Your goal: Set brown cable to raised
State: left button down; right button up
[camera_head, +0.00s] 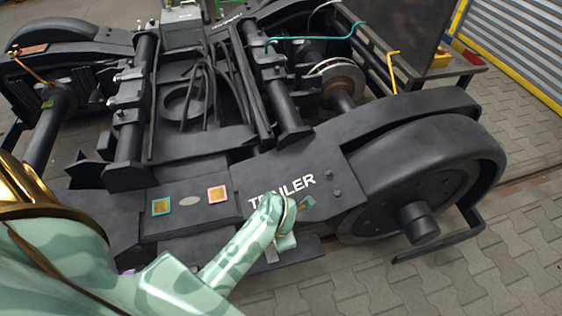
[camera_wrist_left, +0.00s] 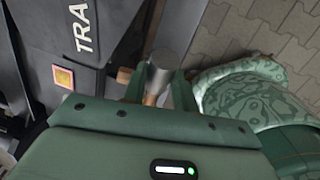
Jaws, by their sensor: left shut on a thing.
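An orange-brown cable (camera_head: 32,70), which I take for the brown cable, stands in an arch at the far left of the bogie in the head view. It runs from the dark left frame down toward an axle end. My left gripper (camera_head: 282,240) is at the near side of the bogie, below the white lettering, far from that cable. In the left wrist view, my left gripper (camera_wrist_left: 160,92) is shut on a tool-like thing (camera_wrist_left: 162,70) with a grey rounded head and a brownish handle. The tool's far end is hidden.
The dark bogie (camera_head: 270,170) fills the middle, with a large wheel (camera_head: 425,190) at right. A teal cable (camera_head: 320,38) and a yellow cable (camera_head: 393,70) rise at the back. Coloured square plates (camera_head: 217,194) sit on the near frame. Paving (camera_head: 500,255) at lower right is clear.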

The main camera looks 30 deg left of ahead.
dwell(0.3)
pick_arm(q)
jog(key=c, duration=1.1)
grip_release()
pick_arm(e)
jog(key=shift+a, duration=0.1)
pick_arm(q)
jog(key=a+p+v, duration=0.1)
jog(key=p+v, duration=0.7)
jog(key=v, duration=0.8)
jog(key=shift+s+d, duration=0.2)
jog(key=shift+d, duration=0.2)
pick_arm(e)
notch_tip(320, 180, up, 8)
jog(key=w, duration=0.2)
jog(key=shift+w+t, duration=0.35)
jog(key=shift+t, duration=0.05)
pick_arm(q)
jog(key=shift+r, duration=0.1)
